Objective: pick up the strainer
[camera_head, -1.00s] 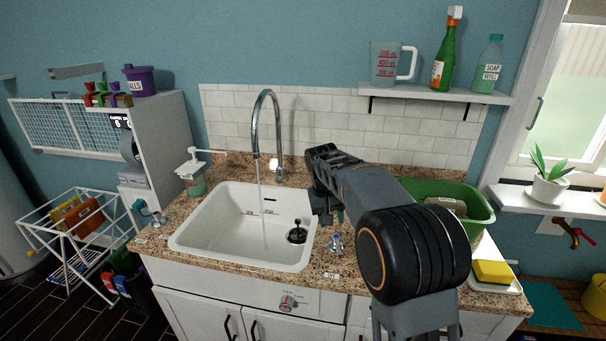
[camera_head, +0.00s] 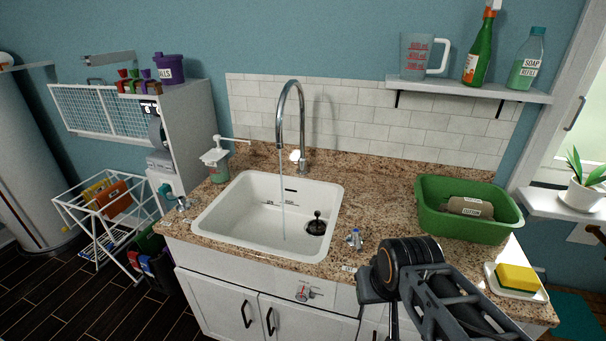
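The strainer appears to be the dark round piece with an upright knob (camera_head: 317,222) at the drain in the right part of the white sink (camera_head: 225,236). It sits low on the basin floor, and nothing touches it from above. A stream of water falls from the tall metal faucet (camera_head: 281,125) to the left of it. My arm shows at the lower right, in front of the counter and apart from the strainer. I cannot make out any gripper fingers in this view.
A green tub (camera_head: 425,212) holding a brownish roll (camera_head: 468,207) stands right of the sink. A yellow sponge (camera_head: 517,277) lies on a white dish at the counter's right end. A small tap handle (camera_head: 355,239) stands beside the sink. A soap dispenser (camera_head: 216,163) stands behind left.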

